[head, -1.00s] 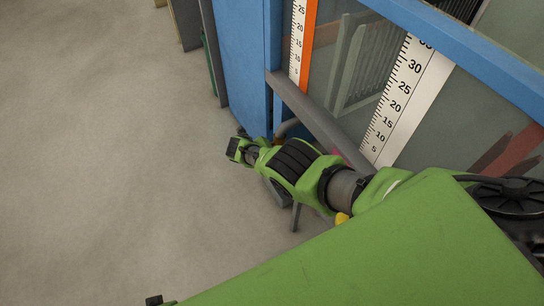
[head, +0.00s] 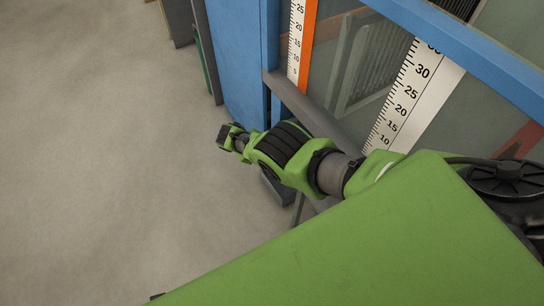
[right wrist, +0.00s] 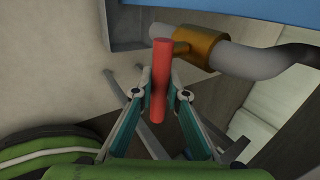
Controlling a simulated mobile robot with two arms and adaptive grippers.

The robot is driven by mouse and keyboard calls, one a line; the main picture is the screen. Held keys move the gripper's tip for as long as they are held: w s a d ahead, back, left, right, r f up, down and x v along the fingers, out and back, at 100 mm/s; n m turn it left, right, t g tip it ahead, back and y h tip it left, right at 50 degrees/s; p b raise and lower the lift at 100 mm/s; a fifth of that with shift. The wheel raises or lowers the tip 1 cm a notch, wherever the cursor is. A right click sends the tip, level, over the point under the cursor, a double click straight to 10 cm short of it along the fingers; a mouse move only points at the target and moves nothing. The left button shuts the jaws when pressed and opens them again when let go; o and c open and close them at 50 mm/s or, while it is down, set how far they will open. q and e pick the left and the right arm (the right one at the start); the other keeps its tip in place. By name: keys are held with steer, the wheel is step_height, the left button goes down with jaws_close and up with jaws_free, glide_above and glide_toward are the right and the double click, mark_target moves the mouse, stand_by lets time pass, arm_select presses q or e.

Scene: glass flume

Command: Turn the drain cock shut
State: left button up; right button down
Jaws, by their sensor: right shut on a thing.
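The drain cock shows in the right wrist view. Its brass body (right wrist: 188,48) sits on a grey pipe, and its red lever handle (right wrist: 161,60) points down toward my palm. My right gripper (right wrist: 160,94) is closed around the red handle, with one finger on each side of it. In the head view my green right arm reaches to the flume's lower corner, and the cock cannot be made out there. My left gripper is not in view.
The grey pipe (right wrist: 250,62) bends away to the right of the cock. The blue frame post (head: 236,55) and the glass flume with white scales (head: 413,95) stand beside my arm. Bare floor (head: 100,150) is clear at the left.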

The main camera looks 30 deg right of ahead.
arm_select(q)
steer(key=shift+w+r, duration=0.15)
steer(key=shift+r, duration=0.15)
arm_select(e)
steer(key=shift+w+r, duration=0.1)
steer(key=c, duration=2.3)
jaws_free()
